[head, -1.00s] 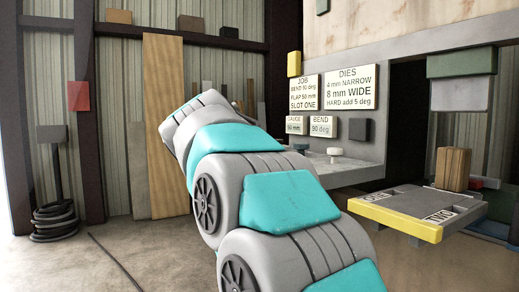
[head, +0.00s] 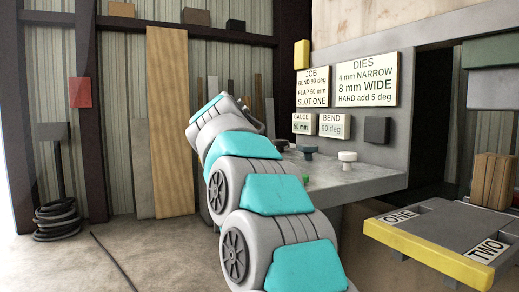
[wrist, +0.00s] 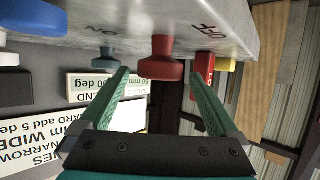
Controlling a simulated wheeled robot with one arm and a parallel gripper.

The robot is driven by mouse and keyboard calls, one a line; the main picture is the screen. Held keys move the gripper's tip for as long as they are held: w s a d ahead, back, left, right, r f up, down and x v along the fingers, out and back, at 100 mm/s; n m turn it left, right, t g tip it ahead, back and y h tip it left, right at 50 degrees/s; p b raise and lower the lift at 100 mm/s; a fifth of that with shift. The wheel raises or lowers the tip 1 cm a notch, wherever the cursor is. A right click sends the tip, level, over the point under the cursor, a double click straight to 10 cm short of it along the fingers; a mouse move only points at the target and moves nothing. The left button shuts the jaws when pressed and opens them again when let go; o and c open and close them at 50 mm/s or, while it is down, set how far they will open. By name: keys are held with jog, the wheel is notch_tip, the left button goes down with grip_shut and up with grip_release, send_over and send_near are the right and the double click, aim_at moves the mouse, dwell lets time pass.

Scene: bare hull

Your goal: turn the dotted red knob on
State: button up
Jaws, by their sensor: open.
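A red knob (wrist: 161,60) hangs upside down in the wrist view on the grey ledge, between the painted words ON and OFF. I cannot make out dots on it. A second red piece (wrist: 205,68) stands just right of it, partly behind a finger. My gripper (wrist: 160,78) is open and empty, with its green fingers pointing at the ledge and the first red knob in the gap between them. I cannot tell whether they touch it. In the head view my arm hides the red knob and the gripper's fingers.
A dark green knob (wrist: 106,57) is left of the red one, a blue one (wrist: 8,55) further left, a yellow piece (wrist: 226,65) to the right. The head view shows a white knob (head: 347,157) on the ledge (head: 365,178). A yellow-edged table (head: 425,254) juts out right.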

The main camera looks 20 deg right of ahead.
jog(key=shift+x, duration=1.05)
jog(key=c, duration=1.4)
jog(key=shift+o, duration=0.2)
